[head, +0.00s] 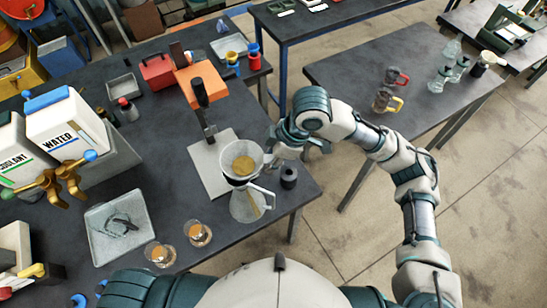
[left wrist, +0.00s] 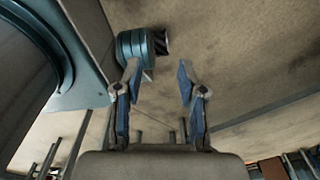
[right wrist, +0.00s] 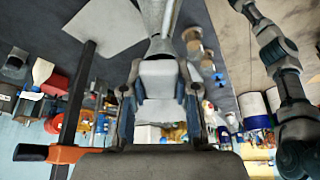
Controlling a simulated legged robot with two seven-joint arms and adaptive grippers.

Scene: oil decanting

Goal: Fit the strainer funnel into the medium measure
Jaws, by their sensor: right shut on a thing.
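The strainer funnel (head: 254,153) is a pale cone with a brass-coloured strainer inside. It stands upright right over the mouth of the medium measure (head: 245,207), a grey, wide-based vessel with a handle on its right. I cannot tell whether the spout is inside the mouth. My right gripper (head: 272,152) is shut on the funnel at its right side. In the right wrist view the funnel (right wrist: 160,80) shows between the fingers (right wrist: 160,100), with the measure (right wrist: 159,20) close to it. My left gripper (left wrist: 155,85) is open and empty, away from the table; the head view does not show it.
A grey stand base (head: 207,165) with an orange-topped post is just behind the measure. A small black pot (head: 289,177) stands close on the right, near the table edge.

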